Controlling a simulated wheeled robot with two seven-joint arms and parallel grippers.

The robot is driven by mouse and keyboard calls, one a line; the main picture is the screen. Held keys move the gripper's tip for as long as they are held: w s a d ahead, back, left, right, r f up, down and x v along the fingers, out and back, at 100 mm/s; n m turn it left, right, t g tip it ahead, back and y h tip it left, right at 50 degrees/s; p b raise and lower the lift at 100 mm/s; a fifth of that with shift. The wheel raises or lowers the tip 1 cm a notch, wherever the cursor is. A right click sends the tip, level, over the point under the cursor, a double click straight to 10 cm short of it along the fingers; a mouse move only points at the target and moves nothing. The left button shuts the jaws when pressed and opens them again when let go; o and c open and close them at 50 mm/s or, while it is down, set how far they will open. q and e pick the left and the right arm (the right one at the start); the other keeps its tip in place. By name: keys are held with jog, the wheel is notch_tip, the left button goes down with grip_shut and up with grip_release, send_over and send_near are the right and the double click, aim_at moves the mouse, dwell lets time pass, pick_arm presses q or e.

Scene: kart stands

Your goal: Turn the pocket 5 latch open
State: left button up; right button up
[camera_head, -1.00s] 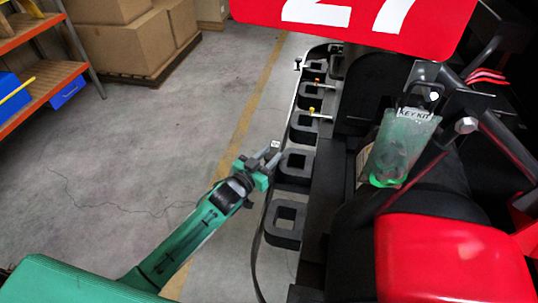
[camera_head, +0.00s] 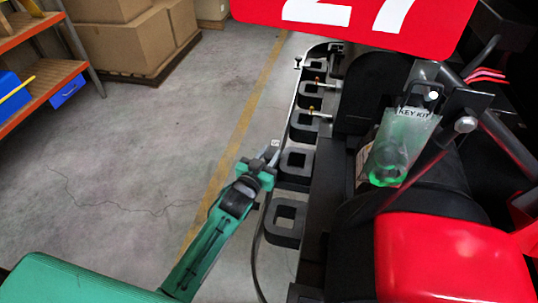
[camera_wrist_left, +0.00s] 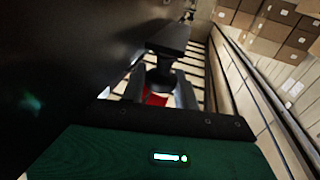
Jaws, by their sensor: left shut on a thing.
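My left gripper (camera_head: 267,157) is at the outer, left side of the row of black square pockets (camera_head: 287,208). It is shut on a small dark latch knob, which shows between its fingers in the left wrist view (camera_wrist_left: 164,73). A small pale piece (camera_head: 275,143) shows just beyond the fingertips. The fingers cover most of the latch, so its angle cannot be told. No pocket number is readable. My right gripper is not in view.
Other latches, one with a yellow end (camera_head: 312,109), sit along farther pockets. A clear KEY KIT pouch (camera_head: 404,140) hangs at right above a red kart part (camera_head: 450,255). A red number board (camera_head: 365,20) overhangs the far end.

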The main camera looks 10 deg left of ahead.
pick_arm(q)
jog(key=o, duration=0.9)
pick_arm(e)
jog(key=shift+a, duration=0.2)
pick_arm(q)
jog(key=shift+b+v, duration=1.15)
jog(key=shift+v, duration=5.7)
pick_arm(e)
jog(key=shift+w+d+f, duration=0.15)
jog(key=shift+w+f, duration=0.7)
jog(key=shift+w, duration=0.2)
pick_arm(q)
jog(key=shift+o, duration=0.3)
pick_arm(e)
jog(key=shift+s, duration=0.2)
